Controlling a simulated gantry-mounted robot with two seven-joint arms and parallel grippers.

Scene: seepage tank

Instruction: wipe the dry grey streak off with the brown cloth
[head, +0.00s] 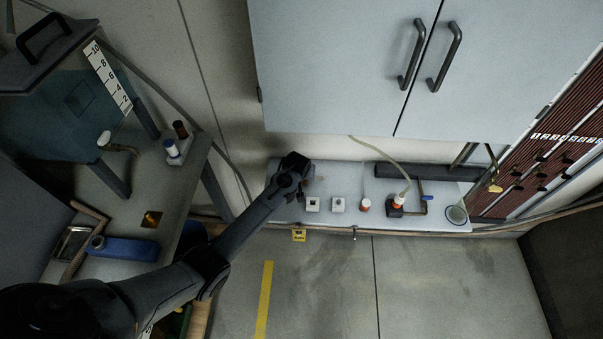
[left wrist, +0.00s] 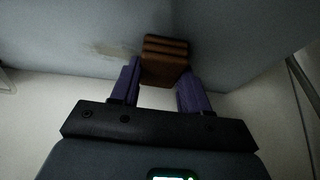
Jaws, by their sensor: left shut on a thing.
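My left gripper (left wrist: 160,85) is shut on the brown cloth (left wrist: 165,62), a folded block held between the two purple fingers. The cloth is close to a pale blue-grey surface above it; whether it touches cannot be told. A faint, dull smear (left wrist: 105,49), which looks like the dry grey streak, lies on that surface just left of the cloth. In the head view my left gripper (head: 293,165) is over the left end of the bench, below the cabinet; its fingers and the streak cannot be made out there. My right gripper is out of view.
The wall cabinet (head: 330,60) hangs above the bench (head: 285,213). Small white blocks (head: 312,204), an orange-capped bottle (head: 397,202) and a glass (head: 456,214) stand to the gripper's right. A tank (head: 60,110) and side table (head: 180,205) are at left.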

